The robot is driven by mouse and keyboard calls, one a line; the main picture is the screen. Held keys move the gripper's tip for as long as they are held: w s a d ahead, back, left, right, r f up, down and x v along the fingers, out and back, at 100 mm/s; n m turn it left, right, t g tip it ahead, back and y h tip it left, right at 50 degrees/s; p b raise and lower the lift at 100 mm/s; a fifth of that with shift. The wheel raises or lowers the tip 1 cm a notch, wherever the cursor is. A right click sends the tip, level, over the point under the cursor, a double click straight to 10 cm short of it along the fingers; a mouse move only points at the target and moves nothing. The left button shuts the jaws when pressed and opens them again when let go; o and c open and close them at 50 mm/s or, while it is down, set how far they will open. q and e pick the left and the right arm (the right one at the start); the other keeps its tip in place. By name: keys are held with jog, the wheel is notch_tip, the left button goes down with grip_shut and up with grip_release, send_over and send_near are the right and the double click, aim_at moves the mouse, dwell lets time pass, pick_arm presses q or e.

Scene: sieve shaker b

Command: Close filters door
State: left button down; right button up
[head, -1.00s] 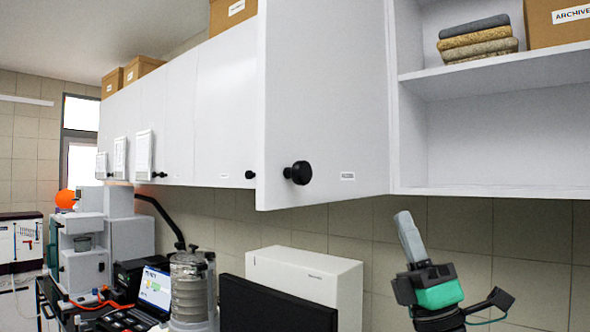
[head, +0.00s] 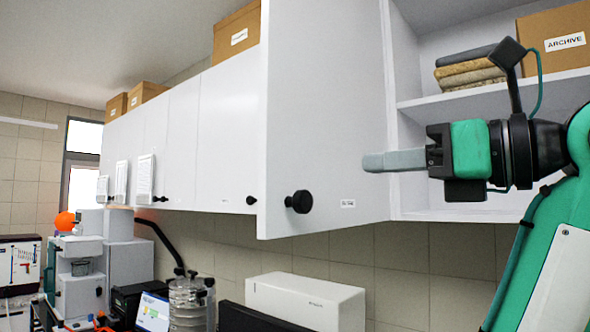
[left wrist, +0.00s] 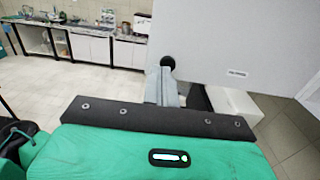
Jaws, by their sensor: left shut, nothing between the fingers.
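The white cabinet door (head: 325,100) stands swung out from the upper cabinet row, its outer face towards me. It carries a round black knob (head: 299,201) near its free left edge and a small label (head: 347,203), too small to read. My left gripper (head: 366,162) is shut and empty, its grey fingers pointing left across the right part of the door's face in the head view. In the left wrist view the fingers (left wrist: 163,88) point towards the knob (left wrist: 168,62) and the door (left wrist: 225,35). I cannot tell whether they touch the door. My right gripper is out of view.
Closed cabinet doors (head: 226,130) run to the left. An open shelf (head: 480,97) on the right holds folded cloths (head: 467,70) and an archive box (head: 556,55). Below stand a white box (head: 305,300) and a sieve stack (head: 190,303).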

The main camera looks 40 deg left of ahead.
aim_at(278, 172)
pick_arm(q)
jog(key=a+p, duration=0.2)
jog(key=a, duration=0.2)
jog(key=a+p, duration=0.2)
jog(key=a, duration=0.2)
jog(key=w+a+p, duration=0.1)
jog(key=a+p, duration=0.1)
jog(key=a, duration=0.2)
jog(key=shift+a+r+p, duration=0.1)
jog(key=shift+a+p, duration=0.25)
jog(key=shift+a, duration=0.55)
jog(key=shift+a, duration=0.1)
